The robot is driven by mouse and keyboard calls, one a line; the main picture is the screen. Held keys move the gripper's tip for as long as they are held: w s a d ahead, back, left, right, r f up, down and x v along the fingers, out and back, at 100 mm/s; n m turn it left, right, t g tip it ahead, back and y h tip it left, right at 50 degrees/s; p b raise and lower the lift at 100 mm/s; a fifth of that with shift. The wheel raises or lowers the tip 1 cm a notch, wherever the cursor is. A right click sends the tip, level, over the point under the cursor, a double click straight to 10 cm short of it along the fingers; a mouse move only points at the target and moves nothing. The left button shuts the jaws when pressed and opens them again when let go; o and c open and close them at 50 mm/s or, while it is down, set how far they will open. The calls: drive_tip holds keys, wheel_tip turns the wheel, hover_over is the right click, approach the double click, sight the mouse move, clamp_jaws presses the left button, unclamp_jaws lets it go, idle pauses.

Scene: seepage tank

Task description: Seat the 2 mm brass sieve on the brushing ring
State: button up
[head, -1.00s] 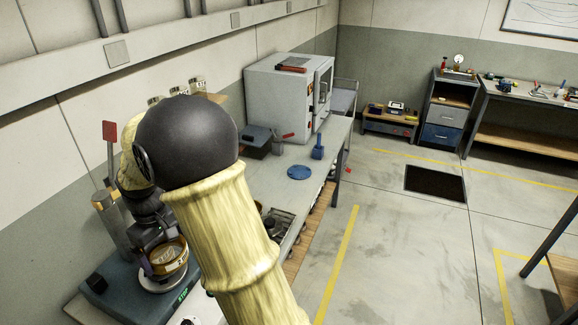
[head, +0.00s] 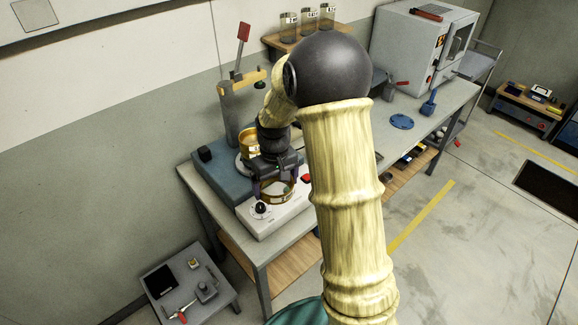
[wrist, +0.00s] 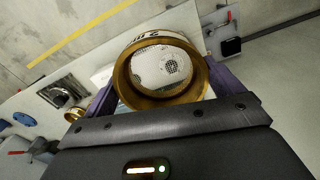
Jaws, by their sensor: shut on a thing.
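My gripper (head: 276,186) is shut on a brass sieve (wrist: 130,85), with its purple fingers on either side of the rim. The sieve's pale mesh and a partly visible label starting with "2" show in the wrist view. In the head view it hangs in front of the blue-grey machine, over the white box. A blue round disc (head: 402,121) lies farther along the bench, well away from my gripper; I cannot tell whether it is the brushing ring. Another brass sieve (head: 248,143) stands on the machine behind my gripper.
A white box (head: 275,217) with a black knob is below my gripper. A post with a yellow clamp arm and red lever (head: 243,33) rises behind it. A blue upright tool (head: 428,104) stands beyond the disc. A grey oven (head: 412,45) is at the bench's far end.

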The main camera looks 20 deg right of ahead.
wheel_tip(320, 180, down, 17)
drive_tip(key=s+m+b, duration=0.1)
drive_tip(key=s+m, duration=0.1)
drive_tip(key=shift+r, duration=0.2)
drive_tip(key=shift+w, duration=0.1)
